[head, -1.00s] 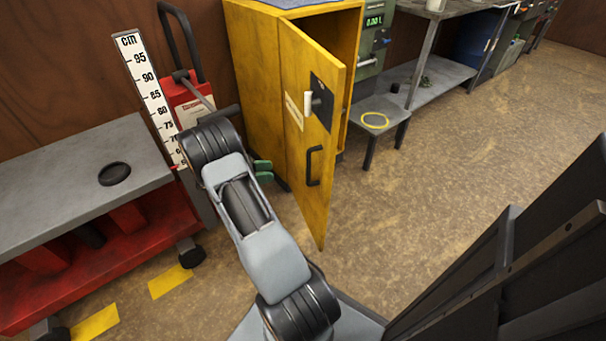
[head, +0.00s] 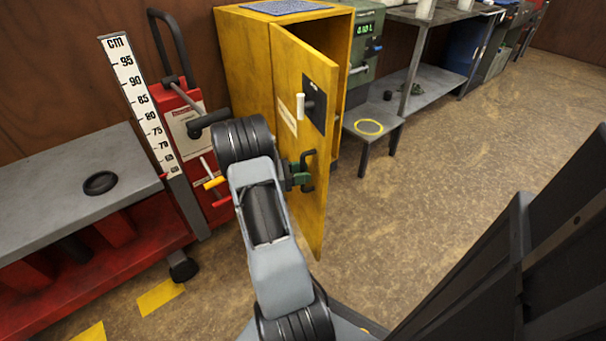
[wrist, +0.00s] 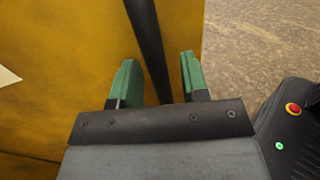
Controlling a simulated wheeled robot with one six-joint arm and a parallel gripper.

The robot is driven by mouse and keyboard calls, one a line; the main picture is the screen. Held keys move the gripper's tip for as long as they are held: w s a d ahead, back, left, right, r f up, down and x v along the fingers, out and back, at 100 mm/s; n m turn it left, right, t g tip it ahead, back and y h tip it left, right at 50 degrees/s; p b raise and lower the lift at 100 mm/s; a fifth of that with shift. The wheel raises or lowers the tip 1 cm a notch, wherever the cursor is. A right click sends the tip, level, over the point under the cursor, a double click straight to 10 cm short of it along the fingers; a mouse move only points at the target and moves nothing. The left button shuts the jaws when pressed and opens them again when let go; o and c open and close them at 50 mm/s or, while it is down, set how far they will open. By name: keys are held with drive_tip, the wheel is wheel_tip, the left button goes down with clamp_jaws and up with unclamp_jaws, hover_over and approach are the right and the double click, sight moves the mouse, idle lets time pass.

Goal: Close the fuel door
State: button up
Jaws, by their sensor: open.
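The yellow fuel cabinet (head: 240,75) stands at the back with its yellow door (head: 305,205) swung partly open toward me. The door carries a black bar handle (head: 309,170), low on its face, and a white knob on a black plate (head: 314,105) above it. My gripper (head: 299,173) is at the bar handle in the head view. In the wrist view the green fingers of my gripper (wrist: 158,80) are open, one on each side of the dark handle bar (wrist: 147,40). There is a gap between the bar and each finger. My arm hides part of the door's left side.
A red lift unit (head: 185,125) with a cm scale (head: 140,105) stands left of the cabinet, by a grey-topped red cart (head: 60,185). A low grey bench (head: 385,130) with a yellow ring (head: 369,127) is to the right. The floor (head: 430,200) right of the door is clear.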

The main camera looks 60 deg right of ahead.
drive_tip(key=shift+s+d, duration=0.1)
drive_tip(key=shift+s, duration=0.05)
clamp_jaws()
idle(0.4)
